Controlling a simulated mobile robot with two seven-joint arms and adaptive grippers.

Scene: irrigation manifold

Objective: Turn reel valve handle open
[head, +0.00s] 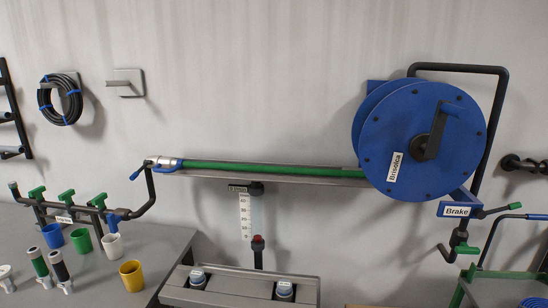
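A large blue hose reel (408,140) labelled "Brisolca" is mounted on the wall at the right, with a black crank on its face. Below it, a black pipe carries a valve with a green handle (468,249), close under the "Brake" label (457,211). The handle looks small and roughly level; I cannot tell its exact valve position. Another green-tipped lever (499,208) sticks out right of the brake label. A green hose (270,169) runs left from the reel to a silver and blue nozzle (165,163). Neither of my grippers is in view.
A grey table at the left holds a manifold with several green handles (67,198) and coloured cups (132,275). A grey trough (240,285) stands at bottom centre. A green-edged bench (505,290) sits below the valve. A gauge (245,216) hangs mid-wall.

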